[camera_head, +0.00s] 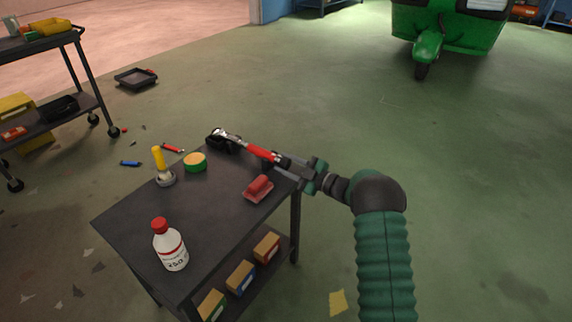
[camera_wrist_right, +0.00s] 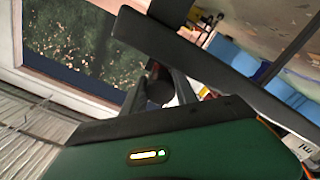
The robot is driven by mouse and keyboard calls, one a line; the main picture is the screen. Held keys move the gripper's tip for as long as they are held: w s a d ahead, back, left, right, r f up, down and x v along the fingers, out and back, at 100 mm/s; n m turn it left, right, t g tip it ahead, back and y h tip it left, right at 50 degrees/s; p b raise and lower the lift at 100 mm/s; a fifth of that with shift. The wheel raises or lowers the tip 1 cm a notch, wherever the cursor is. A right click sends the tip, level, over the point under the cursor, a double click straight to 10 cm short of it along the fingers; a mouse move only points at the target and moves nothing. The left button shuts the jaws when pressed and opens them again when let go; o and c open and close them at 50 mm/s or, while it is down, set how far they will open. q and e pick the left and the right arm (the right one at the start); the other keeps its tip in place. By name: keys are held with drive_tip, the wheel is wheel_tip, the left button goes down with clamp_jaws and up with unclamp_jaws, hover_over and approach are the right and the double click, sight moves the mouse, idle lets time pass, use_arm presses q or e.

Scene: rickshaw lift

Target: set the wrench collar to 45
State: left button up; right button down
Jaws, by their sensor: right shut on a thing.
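The wrench (camera_head: 262,153) has a silver head at its left end, a red grip and a dark section at its right end. It lies over the far right edge of the dark cart top, its head by a black holder (camera_head: 218,144). My right gripper (camera_head: 300,170) is shut on the dark end of the wrench, just off the cart's right edge. In the right wrist view the fingers (camera_wrist_right: 165,85) close around a dark round part. The collar's marks are too small to read. My left gripper is not in view.
On the cart top (camera_head: 225,205) are a white bottle (camera_head: 171,246), a yellow-handled brush (camera_head: 162,166), a green-and-yellow tin (camera_head: 195,162) and a red block (camera_head: 259,188). Small boxes (camera_head: 241,277) sit on its lower shelf. The floor to the right is open, with a green rickshaw (camera_head: 450,28) behind.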

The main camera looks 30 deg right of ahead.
drive_tip(key=shift+n, duration=1.7)
drive_tip(key=shift+f, duration=0.1)
drive_tip(key=c, duration=1)
unclamp_jaws()
drive_tip(key=shift+o, duration=0.2)
